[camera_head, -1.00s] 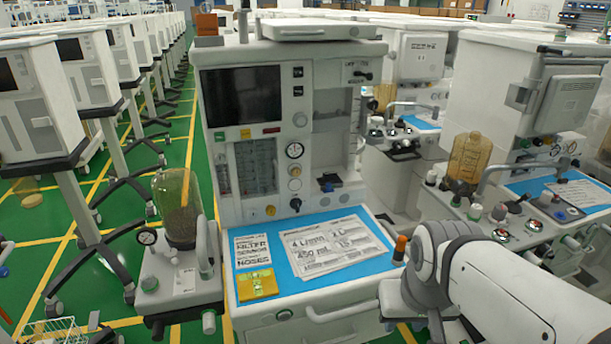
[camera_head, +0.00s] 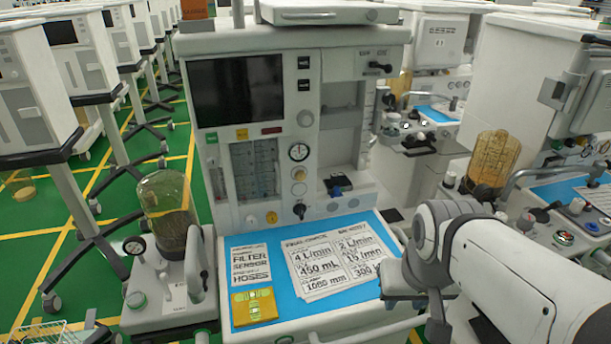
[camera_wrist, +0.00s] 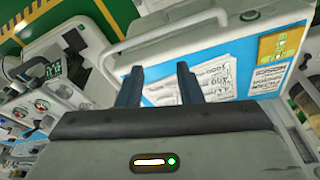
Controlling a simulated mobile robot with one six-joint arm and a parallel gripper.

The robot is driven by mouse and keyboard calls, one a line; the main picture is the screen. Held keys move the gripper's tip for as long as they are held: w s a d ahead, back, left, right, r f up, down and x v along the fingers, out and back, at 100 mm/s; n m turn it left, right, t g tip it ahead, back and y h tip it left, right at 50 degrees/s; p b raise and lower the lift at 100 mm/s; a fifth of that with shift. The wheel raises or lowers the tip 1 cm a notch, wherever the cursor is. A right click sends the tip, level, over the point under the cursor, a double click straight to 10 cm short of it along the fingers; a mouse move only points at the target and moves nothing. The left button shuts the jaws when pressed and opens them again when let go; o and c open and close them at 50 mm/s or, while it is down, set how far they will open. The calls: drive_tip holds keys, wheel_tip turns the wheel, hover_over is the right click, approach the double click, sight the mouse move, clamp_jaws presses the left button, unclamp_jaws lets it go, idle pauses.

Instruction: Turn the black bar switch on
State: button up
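A black bar switch (camera_head: 380,66) sits on the upper right of the front of the anaesthesia cart (camera_head: 235,217), beside the dark screen. It appears to lie roughly horizontal, but it is too small to read its setting. A black knob (camera_head: 299,210) sits lower on the front panel. My gripper (camera_wrist: 159,68) has its two dark fingers apart with nothing held between them. In the wrist view it points over the cart's front edge and work surface. In the head view my arm is at lower right, below and away from the switch, and the fingertips are not clear.
The cart's blue worktop (camera_head: 375,222) holds printed sheets (camera_head: 335,262) and a yellow card (camera_head: 255,307). A clear canister (camera_head: 168,210) stands on the left. Another cart with an amber canister (camera_head: 494,160) stands close on the right. Green floor shows on the left.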

drive_tip(key=w+a+f+n+t+b, duration=0.1)
drive_tip(key=w+a+f+t+b, duration=0.15)
drive_tip(key=w, duration=0.65)
drive_tip(key=n+t+y+b, duration=0.2)
drive_tip(key=t+y+b, duration=0.2)
drive_tip(key=t+b, duration=0.3)
approach(302, 210)
drive_tip(key=f+p, duration=0.1)
drive_tip(key=shift+t, duration=0.35)
drive_tip(key=x, duration=0.4)
drive_tip(key=p+x, duration=0.1)
drive_tip(key=x, duration=0.3)
drive_tip(key=shift+w+a+r, duration=0.1)
drive_tip(key=shift+w+a, duration=0.15)
drive_tip(key=shift+w, duration=0.1)
drive_tip(key=shift+c, duration=0.4)
